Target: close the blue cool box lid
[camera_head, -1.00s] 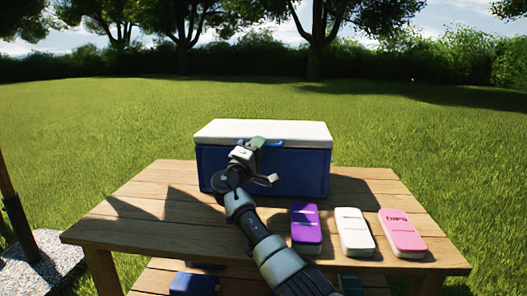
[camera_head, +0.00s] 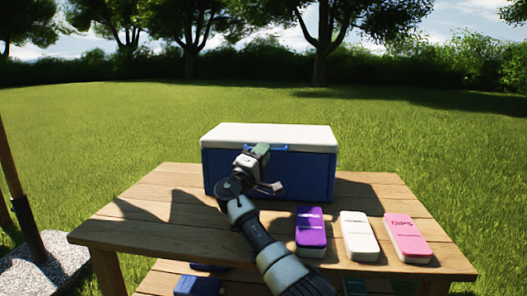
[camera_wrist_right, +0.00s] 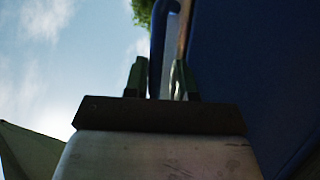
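The blue cool box (camera_head: 300,175) stands on the wooden table. Its white lid (camera_head: 270,134) lies flat across the top, with no gap to be seen from here. A blue latch or handle (camera_head: 282,149) shows at the lid's front edge. My right gripper (camera_head: 260,151) is in front of the box, just below the lid's front edge; I cannot tell whether it touches. My left gripper is out of view.
The wooden table (camera_head: 150,208) has purple (camera_head: 310,228), white (camera_head: 359,237) and pink (camera_head: 407,236) packs at the front right. Its left part is bare. Blue items sit on a lower level under the front edge. A post on a stone base (camera_head: 45,265) stands left.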

